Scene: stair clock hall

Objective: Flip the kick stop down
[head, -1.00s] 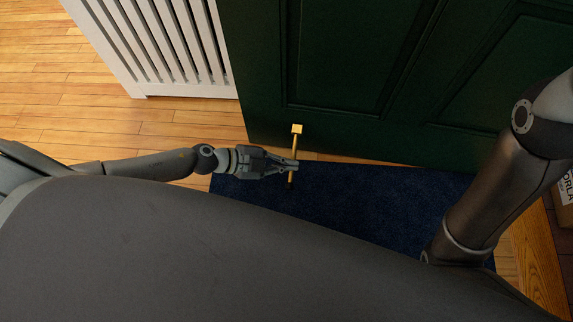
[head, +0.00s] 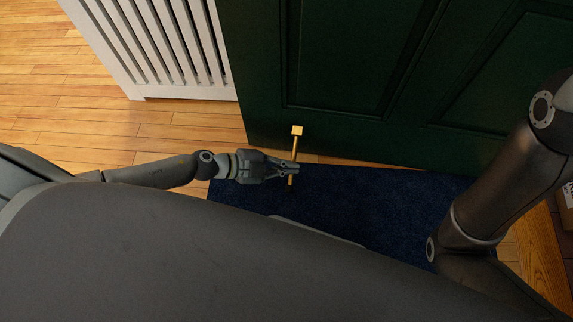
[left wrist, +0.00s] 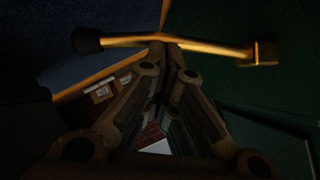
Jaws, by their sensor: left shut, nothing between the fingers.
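The brass kick stop (head: 295,146) is on the lower part of the green door (head: 345,125). Its square bracket is on the door, and its bar reaches out past the door's bottom edge over the dark blue mat. In the left wrist view the bar (left wrist: 215,46) runs across the top, from a black tip at left to the bracket at right. My left gripper (head: 296,167) is shut and empty. Its fingertips overlap the bar's middle in the picture; I cannot tell whether they touch it. In the head view they cover part of the bar. My right gripper is out of view.
The blue mat (head: 390,215) lies on the wooden floor in front of the door. A white slatted radiator cover (head: 165,50) stands left of the door. Wooden floor (head: 60,100) is clear at left. My right arm crosses the right side.

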